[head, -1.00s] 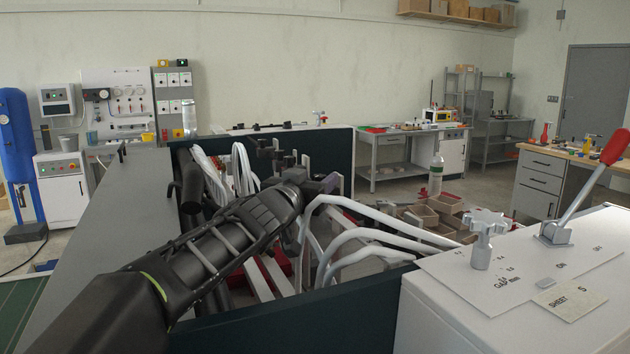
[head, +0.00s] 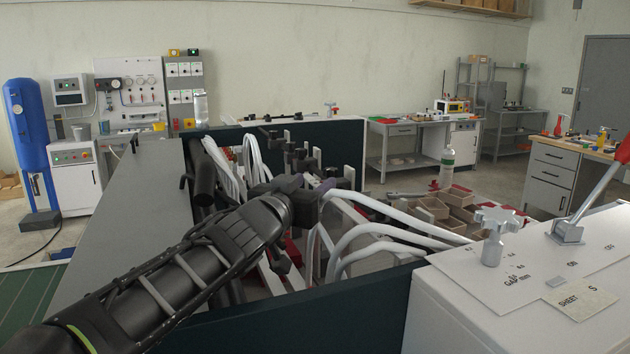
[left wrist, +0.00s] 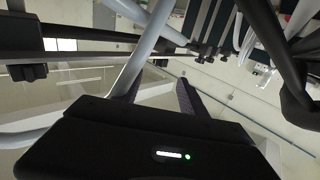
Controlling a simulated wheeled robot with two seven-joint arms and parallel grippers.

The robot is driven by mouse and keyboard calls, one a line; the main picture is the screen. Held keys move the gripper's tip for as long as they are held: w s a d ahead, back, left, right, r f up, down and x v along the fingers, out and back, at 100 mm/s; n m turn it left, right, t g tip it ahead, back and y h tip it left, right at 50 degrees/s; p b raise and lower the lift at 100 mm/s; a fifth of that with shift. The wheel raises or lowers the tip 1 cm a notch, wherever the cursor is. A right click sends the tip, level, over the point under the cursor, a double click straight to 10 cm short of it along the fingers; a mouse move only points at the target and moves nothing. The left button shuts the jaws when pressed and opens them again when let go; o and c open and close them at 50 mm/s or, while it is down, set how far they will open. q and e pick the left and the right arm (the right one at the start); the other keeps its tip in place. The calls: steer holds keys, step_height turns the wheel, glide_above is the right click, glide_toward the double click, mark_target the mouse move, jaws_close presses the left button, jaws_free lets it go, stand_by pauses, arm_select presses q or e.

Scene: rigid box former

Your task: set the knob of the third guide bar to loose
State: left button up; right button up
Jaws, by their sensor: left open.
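Several pale bent guide bars (head: 390,212) curve out of the machine's open bay. Another bundle of pale bars (head: 252,160) stands behind my arm. Dark clamp blocks or small knobs (head: 300,158) sit in a row near the bay's middle. I cannot tell which belongs to the third bar, nor any knob's setting. My left gripper (head: 314,188) is open among these blocks and bars, its purple-lined fingers apart. In the left wrist view my left gripper (left wrist: 158,92) shows a pale bar (left wrist: 146,52) crossing near its left finger; contact is unclear. Dark knobs (left wrist: 200,55) lie beyond. My right gripper is out of view.
A white cabinet (head: 470,315) at the right carries a grey star handwheel (head: 493,240) and a red-handled lever (head: 590,205). A grey table top (head: 125,215) lies to the left. Cardboard trays (head: 455,205) sit behind the bars.

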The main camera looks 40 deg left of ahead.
arm_select(q)
steer(key=w+a+r+m+h+p, duration=0.1)
steer(key=a+r+m+p, duration=0.4)
steer(key=m, duration=0.4)
steer(key=w+a+r+m+p, duration=0.1)
steer(key=a+r+m+p, duration=0.25)
steer(key=a+m, duration=0.45)
steer(key=s+d+f+m+g+h, duration=0.1)
steer(key=d+f+m+g+h, duration=0.1)
steer(key=m, duration=1)
steer(key=s+d+f+m+g+h+p, duration=0.1)
steer(key=d+m+h, duration=0.3)
steer(key=m, duration=0.8)
steer(key=shift+d+f+g, duration=0.5)
steer(key=shift+d+f, duration=0.4)
steer(key=shift+d, duration=0.3)
steer(key=shift+w, duration=0.2)
